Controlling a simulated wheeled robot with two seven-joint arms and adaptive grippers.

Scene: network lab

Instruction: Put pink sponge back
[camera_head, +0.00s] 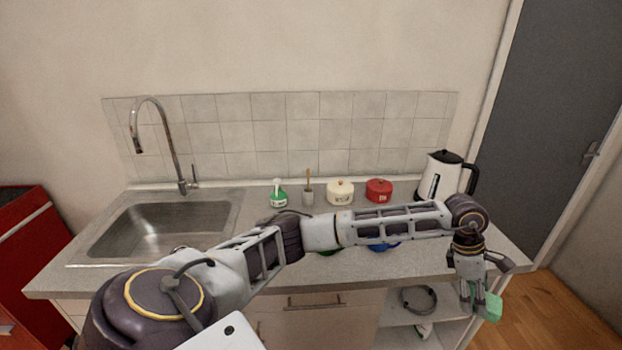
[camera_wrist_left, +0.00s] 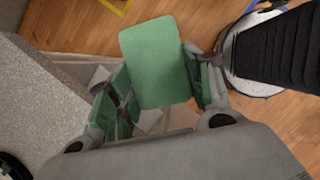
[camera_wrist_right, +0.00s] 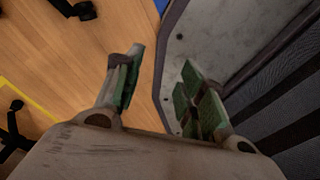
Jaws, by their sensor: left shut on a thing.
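My left gripper (camera_head: 476,300) points down past the right front corner of the counter. It is shut on a flat green sponge (camera_head: 491,306) with rounded corners. The green sponge (camera_wrist_left: 155,55) also shows between the fingers in the left wrist view, over the wooden floor. No pink sponge shows in any view. My right gripper (camera_wrist_right: 158,85) is seen only in its own wrist view, with its fingers apart and nothing between them.
My left arm partly hides a blue item (camera_head: 382,247).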

